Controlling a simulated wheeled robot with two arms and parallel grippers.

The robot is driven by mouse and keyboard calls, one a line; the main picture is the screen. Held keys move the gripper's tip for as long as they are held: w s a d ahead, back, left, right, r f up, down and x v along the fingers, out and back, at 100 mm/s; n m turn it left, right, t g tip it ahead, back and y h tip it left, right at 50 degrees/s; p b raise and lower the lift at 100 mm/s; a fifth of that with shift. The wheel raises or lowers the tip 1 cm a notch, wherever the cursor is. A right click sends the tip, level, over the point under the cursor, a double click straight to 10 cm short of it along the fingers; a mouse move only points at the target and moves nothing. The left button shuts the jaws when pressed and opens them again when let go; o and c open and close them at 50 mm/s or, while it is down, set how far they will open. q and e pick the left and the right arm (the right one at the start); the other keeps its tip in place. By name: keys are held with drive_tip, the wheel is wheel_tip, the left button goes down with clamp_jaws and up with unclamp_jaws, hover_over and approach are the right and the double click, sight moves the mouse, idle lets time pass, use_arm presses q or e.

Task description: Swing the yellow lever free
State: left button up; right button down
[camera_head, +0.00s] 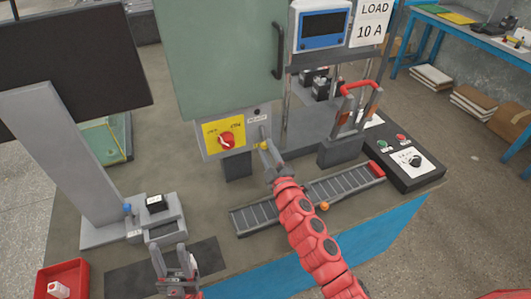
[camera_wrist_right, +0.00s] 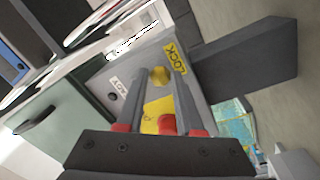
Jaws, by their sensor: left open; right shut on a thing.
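The yellow lever (camera_head: 264,146) is on the right part of the grey switch panel, beside a yellow plate (camera_head: 211,131) with a red rotary knob (camera_head: 227,140). In the right wrist view its round yellow end (camera_wrist_right: 159,76) sits between the fingertips, near a yellow LOCK label (camera_wrist_right: 175,58). My right gripper (camera_head: 267,148) is shut on the lever; the fingers hide part of it. My left gripper (camera_head: 175,254) is open and empty, low over the bench near a dark mat, away from the lever.
A green cabinet door (camera_head: 219,52) with a black handle stands above the panel. A roller conveyor (camera_head: 345,184) lies under my right arm. A black button box (camera_head: 404,158) is at the right. A grey stand (camera_head: 155,222) and a red bin (camera_head: 62,280) are at the left.

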drive_tip(key=shift+r, duration=0.1)
idle(0.4)
drive_tip(key=c, duration=0.9)
unclamp_jaws()
drive_tip(key=shift+c, duration=0.2)
drive_tip(key=shift+o, duration=0.5)
drive_tip(key=b+v, duration=0.2)
drive_tip(key=v, duration=1.5)
drive_tip(key=shift+f+b, duration=0.2)
drive_tip(key=shift+b, duration=0.1)
drive_tip(key=shift+s, duration=0.1)
